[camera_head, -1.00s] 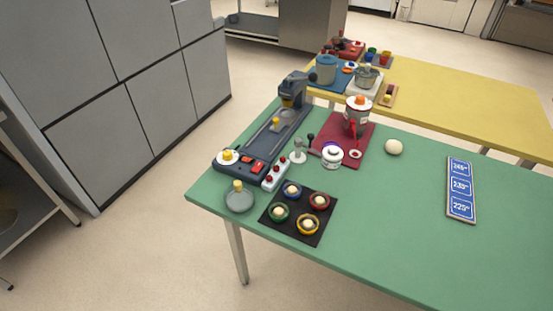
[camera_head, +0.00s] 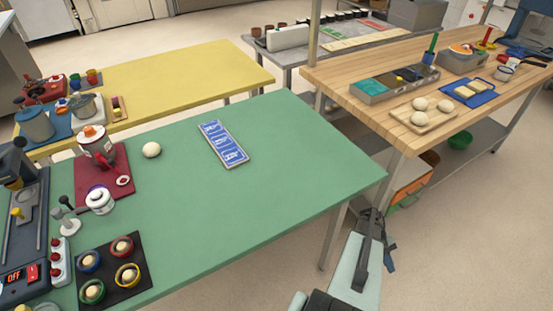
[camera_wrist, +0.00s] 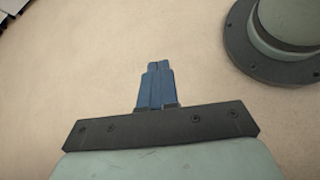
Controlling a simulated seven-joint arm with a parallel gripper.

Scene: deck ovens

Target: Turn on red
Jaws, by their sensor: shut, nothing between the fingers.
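A dark machine (camera_head: 22,250) stands at the left edge of the green table, partly cut off by the frame. Its display (camera_head: 13,276) reads OFF, with a red switch (camera_head: 33,273) beside it. Next to it is a white strip with several red knobs (camera_head: 58,262). A red-rimmed bowl (camera_head: 122,246) sits on a black mat (camera_head: 128,290) among other coloured bowls, each with a pale ball. My gripper's blue fingers (camera_wrist: 158,66) are shut and empty in the wrist view, above bare floor. In the head view my arm is at the lower right, off the table and far from the machine.
The green table (camera_head: 270,185) is mostly clear on its right, with a blue number board (camera_head: 222,144) and a pale ball (camera_head: 151,150). A red mat (camera_head: 118,170) holds a pot. A wooden table (camera_head: 350,65) stands at right, a yellow table (camera_head: 190,80) behind.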

